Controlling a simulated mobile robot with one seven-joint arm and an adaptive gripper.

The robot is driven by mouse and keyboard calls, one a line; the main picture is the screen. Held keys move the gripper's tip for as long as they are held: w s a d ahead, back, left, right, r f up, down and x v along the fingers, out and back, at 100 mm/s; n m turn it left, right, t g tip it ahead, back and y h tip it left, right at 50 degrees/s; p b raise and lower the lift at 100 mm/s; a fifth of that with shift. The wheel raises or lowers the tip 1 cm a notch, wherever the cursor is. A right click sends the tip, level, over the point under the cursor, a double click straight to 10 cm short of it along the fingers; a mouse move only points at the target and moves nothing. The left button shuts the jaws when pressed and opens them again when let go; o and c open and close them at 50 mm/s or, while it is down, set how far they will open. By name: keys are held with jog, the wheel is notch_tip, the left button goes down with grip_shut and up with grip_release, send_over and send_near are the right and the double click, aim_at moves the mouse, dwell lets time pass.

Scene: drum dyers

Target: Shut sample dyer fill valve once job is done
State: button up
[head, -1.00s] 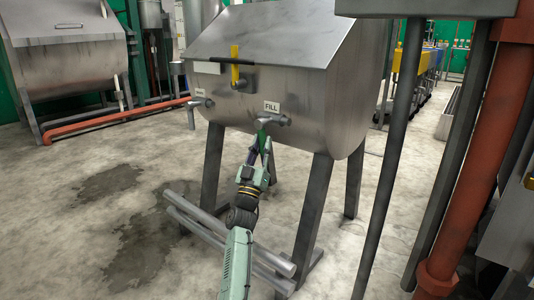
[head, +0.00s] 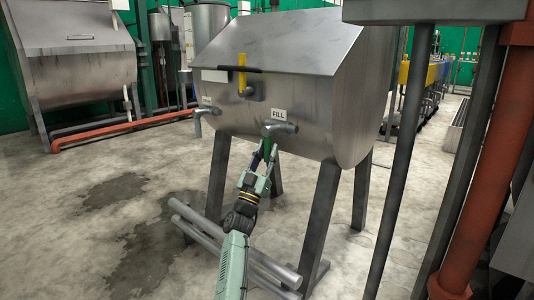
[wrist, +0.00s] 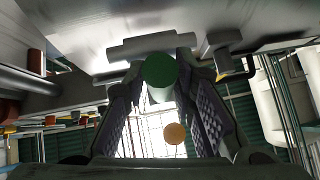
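The sample dyer (head: 290,60) is a grey steel drum on dark legs with a FILL label (head: 279,114) on its front. Below the label is the fill valve (head: 280,127), a grey pipe fitting with a green handle (head: 267,148) hanging down. My gripper (head: 264,160) is just below the valve, with its fingers apart on either side of the handle. In the wrist view, the handle's round green end (wrist: 160,70) sits between the fingertips, and the textured finger pads stand apart. I cannot tell whether either finger touches the handle.
A second spout (head: 205,111) is at the drum's left, and a yellow handle (head: 242,72) is above. Grey pipes (head: 240,245) run low between the legs. A dark post (head: 395,160) and a red pipe (head: 480,180) stand at right. The floor at left is open, with damp patches.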

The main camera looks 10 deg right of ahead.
jog(key=shift+o, duration=1.4)
jog(key=shift+r, duration=0.15)
notch_tip(320, 180, up, 10)
jog(key=shift+f, duration=0.1)
